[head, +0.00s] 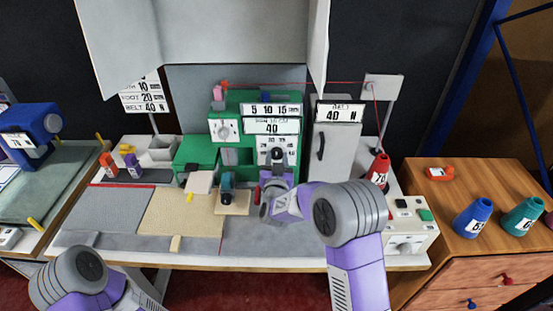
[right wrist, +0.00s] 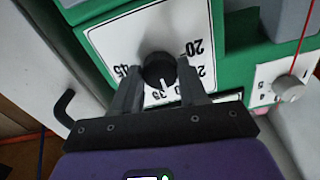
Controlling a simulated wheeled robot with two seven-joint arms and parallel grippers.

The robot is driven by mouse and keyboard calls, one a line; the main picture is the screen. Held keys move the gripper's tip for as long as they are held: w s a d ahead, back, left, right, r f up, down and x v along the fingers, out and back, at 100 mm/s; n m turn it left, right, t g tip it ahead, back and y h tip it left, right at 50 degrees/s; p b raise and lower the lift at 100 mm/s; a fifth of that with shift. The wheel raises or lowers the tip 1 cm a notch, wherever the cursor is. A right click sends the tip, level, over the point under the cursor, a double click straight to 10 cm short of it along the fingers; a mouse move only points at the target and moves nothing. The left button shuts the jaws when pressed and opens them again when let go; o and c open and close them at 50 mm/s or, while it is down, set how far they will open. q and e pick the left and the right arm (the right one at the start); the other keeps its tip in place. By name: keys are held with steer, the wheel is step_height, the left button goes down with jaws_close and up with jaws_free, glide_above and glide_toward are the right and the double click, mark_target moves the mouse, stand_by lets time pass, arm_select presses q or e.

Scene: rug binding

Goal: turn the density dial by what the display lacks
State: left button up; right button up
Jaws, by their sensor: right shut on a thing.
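The density dial is a black round knob (right wrist: 160,70) on a white number plate (right wrist: 112,40) of the green machine (head: 228,101). My right gripper (right wrist: 150,88) is shut on the knob, one finger on each side. In the head view the right gripper (head: 277,172) is at the machine's lower front and partly covers the dial. The plate's numbers appear inverted in the wrist view; 20, 35 and 45 are readable. A pale mark on the knob points towards the 35 side. The machine's display (head: 271,127) reads 40. My left gripper is out of view.
A sign (head: 145,95) at the left lists 10, 20 and 40 N. A grey cabinet (head: 323,150) with a belt display of 40 N stands right of the machine. A red cone (head: 378,170) stands farther right. A grey mat (head: 115,208) and a beige mat (head: 170,218) cover the bench's left.

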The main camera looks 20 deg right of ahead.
steer(key=shift+n+p, duration=0.35)
steer(key=shift+n, duration=1.25)
steer(key=shift+f, duration=0.1)
steer(key=o, duration=1.1)
steer(key=shift+c, duration=0.2)
steer(key=p+v, duration=0.1)
steer(key=v, duration=0.6)
steer(key=shift+s, duration=0.3)
steer(key=shift+a, duration=0.1)
